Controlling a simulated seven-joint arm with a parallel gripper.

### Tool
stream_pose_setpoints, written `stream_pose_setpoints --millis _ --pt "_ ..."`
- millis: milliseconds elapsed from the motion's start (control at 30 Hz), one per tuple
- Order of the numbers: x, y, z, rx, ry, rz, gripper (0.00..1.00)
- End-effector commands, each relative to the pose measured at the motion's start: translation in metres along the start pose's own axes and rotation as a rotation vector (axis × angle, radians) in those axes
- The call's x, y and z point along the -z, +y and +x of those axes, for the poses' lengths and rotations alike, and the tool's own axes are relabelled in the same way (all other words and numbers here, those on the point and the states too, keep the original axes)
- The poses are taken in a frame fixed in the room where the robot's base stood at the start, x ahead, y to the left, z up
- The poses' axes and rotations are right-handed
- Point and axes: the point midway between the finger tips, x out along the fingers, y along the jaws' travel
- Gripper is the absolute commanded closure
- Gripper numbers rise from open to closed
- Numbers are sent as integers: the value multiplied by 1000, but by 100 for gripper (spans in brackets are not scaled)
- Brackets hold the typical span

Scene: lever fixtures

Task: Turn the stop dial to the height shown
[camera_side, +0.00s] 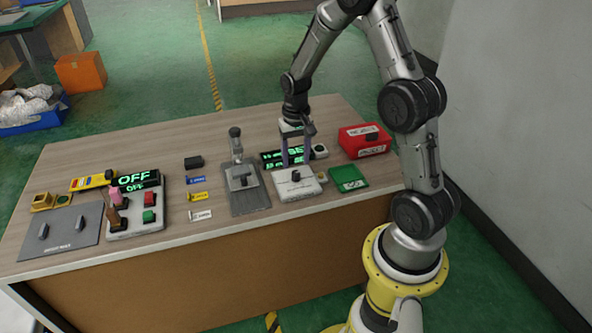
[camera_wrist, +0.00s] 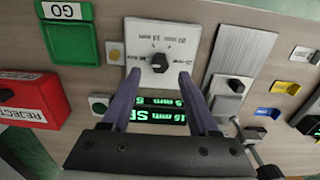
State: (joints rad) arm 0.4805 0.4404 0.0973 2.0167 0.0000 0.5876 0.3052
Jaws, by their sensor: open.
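The stop dial is a small black knob (camera_wrist: 160,62) on a white box with printed marks, including millimetre figures. In the side view the white box (camera_side: 310,188) sits near the table's front edge, its dark knob (camera_side: 296,177) on top. My gripper (camera_side: 295,166) points down over the box; its two grey-violet fingers are apart and empty. In the wrist view the fingertips of my gripper (camera_wrist: 160,74) lie to either side of the knob. A black display (camera_wrist: 158,108) with green text, partly legible as "mm", stands behind the box.
A green GO pad (camera_side: 348,179) and a red box (camera_side: 364,140) are to the right. A grey plate (camera_side: 246,197) with an upright lever is close on the left. Further left are colored tags and a button box (camera_side: 148,216) beside an OFF display (camera_side: 138,181).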

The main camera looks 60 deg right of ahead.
Motion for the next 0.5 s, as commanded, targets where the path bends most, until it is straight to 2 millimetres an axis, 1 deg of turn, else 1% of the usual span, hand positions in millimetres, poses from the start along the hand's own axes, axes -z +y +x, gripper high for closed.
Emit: stream_pose_setpoints --millis 33,200,333,500 --pt "-1 0 10 -2 -5 0 40" --pt "-1 0 33 -1 -3 0 40" --pt "0 0 43 0 -1 0 40" --pt "0 0 46 0 0 0 40"
